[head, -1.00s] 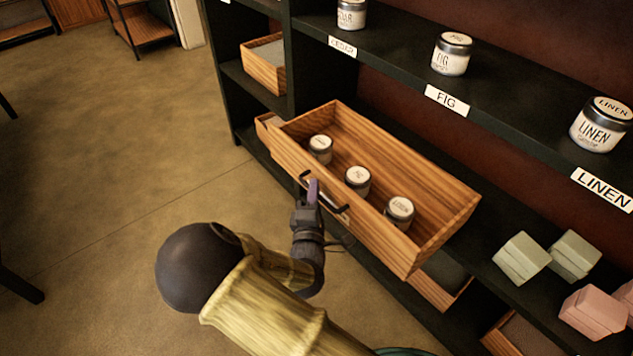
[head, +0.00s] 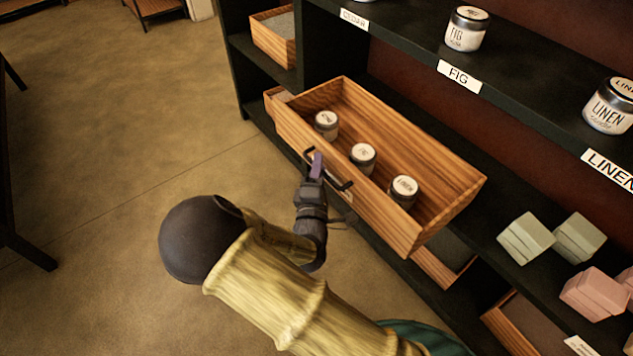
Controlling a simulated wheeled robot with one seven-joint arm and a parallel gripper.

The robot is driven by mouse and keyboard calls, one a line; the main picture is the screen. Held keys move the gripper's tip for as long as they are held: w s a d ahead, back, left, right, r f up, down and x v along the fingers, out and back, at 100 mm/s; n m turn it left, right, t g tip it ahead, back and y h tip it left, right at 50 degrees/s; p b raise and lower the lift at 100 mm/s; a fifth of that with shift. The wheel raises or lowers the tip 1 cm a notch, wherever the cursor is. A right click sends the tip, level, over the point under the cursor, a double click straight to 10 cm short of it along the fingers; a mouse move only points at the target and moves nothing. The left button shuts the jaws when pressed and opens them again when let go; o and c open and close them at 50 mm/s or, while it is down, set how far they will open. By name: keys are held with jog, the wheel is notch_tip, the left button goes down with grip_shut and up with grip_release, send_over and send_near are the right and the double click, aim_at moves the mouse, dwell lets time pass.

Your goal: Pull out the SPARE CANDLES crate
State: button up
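A wooden crate (head: 380,210) with three small lidded jars in it sticks well out of the dark shelf over the floor. Its front has a dark bar handle (head: 340,184). A pale label on the front is mostly hidden behind my gripper, so I cannot read the crate's name. My gripper (head: 317,164) is at the left part of this handle, its purple fingers close together and seemingly shut on the bar. The jars (head: 326,124) stand upright in a row inside the crate.
Another crate (head: 272,45) sits at upper left, and lower crates show partly beneath. Jars labelled FIG (head: 466,28) and LINEN (head: 609,106) stand on the upper shelf. Green soap blocks (head: 526,238) and pink ones (head: 594,294) lie at right. The floor (head: 120,150) at left is open.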

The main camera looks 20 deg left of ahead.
jog(key=p+v, duration=0.3)
jog(key=v, duration=1.4)
jog(key=shift+s+p, duration=0.2)
jog(key=shift+p, duration=0.15)
